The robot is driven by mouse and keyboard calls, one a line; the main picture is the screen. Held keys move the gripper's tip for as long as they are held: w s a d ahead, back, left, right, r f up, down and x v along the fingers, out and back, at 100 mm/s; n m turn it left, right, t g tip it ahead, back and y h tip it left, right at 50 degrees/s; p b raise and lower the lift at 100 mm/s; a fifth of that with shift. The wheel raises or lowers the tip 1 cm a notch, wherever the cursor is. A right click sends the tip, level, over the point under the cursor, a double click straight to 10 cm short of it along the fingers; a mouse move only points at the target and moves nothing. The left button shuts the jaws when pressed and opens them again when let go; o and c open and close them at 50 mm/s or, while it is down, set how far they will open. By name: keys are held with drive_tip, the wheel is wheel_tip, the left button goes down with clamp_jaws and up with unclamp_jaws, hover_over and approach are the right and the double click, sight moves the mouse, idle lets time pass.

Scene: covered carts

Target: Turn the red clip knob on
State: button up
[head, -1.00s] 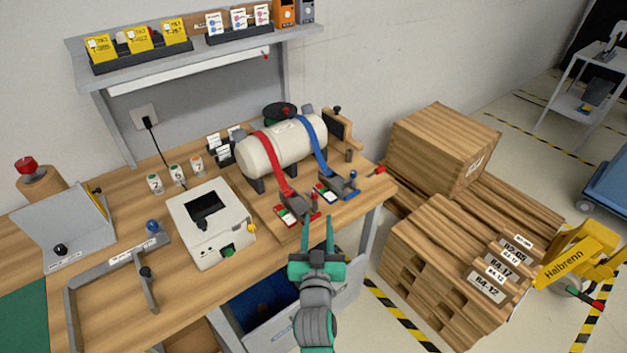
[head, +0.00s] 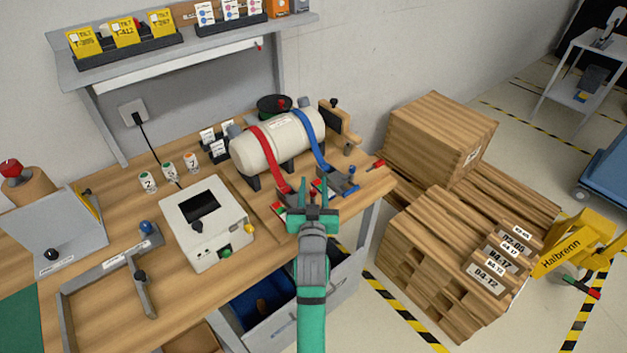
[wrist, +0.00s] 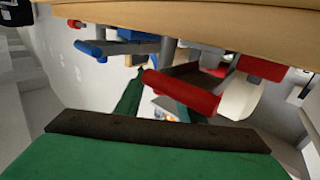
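The red strap (head: 265,152) runs over the cream tank on the bench down to a grey clip at the bench's front. The red clip knob shows in the wrist view (wrist: 182,92) as a red cylinder on a grey stem, close in front of my gripper. In the head view my gripper (head: 314,185) is at the clip and covers most of it. Its two green fingers are apart, with a bit of red between or behind them. I cannot tell whether a finger touches the knob. A red, white and green indicator (head: 279,211) is left of the gripper.
The blue strap (head: 308,138) ends in a clip with a blue knob (head: 352,190), just right of my gripper. A white box device (head: 205,225) stands to the left. An open drawer (head: 285,300) lies below the bench edge. Wooden crates (head: 445,255) stand at right.

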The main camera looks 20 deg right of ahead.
drive_tip(key=shift+x, duration=1.2)
drive_tip(key=shift+c, duration=0.3)
clamp_jaws()
